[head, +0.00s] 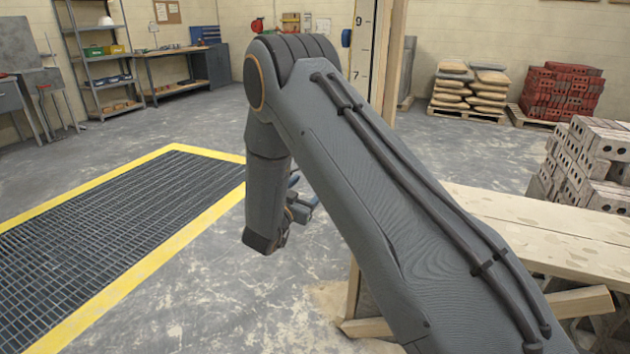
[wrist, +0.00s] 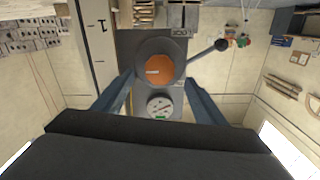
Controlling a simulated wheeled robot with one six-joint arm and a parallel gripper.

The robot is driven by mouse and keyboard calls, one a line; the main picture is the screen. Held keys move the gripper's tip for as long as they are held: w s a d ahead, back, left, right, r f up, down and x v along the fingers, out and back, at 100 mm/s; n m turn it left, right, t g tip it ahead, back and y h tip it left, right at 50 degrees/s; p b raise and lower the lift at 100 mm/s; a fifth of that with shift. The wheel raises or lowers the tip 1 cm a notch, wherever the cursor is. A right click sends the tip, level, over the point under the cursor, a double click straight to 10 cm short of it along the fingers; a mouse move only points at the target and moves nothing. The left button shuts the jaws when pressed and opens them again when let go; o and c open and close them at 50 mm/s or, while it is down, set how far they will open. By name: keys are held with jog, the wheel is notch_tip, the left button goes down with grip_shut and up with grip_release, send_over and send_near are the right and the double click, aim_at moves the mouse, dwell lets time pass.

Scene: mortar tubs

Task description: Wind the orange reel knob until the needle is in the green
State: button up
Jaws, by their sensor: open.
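The orange reel knob (wrist: 159,69) is a round orange disc on a dark grey panel in the wrist view. A white round gauge (wrist: 160,105) sits just below it, with a small green patch at its lower edge; I cannot make out the needle. My gripper (wrist: 159,79) is open, one blue-grey finger on each side of the knob in the picture; I cannot tell how far off the knob is. In the head view my gripper (head: 303,204) shows only partly behind my arm, and the knob and gauge are not visible there.
A lever with a black ball end (wrist: 222,45) sticks out right of the knob. A post with numbers (head: 362,55) stands behind my arm. A timber bench (head: 530,225) is at the right, with bricks (head: 600,160) beyond. A yellow-edged floor grating (head: 110,225) lies left.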

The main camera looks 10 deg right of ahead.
jog(key=shift+x, duration=2.7)
jog(key=c, duration=1)
jog(key=shift+c, duration=0.2)
jog(key=shift+m, duration=0.3)
jog(key=m+b, duration=0.8)
jog(key=m, duration=1.3)
jog(key=shift+s+f+b, duration=0.1)
jog(key=shift+b, duration=0.3)
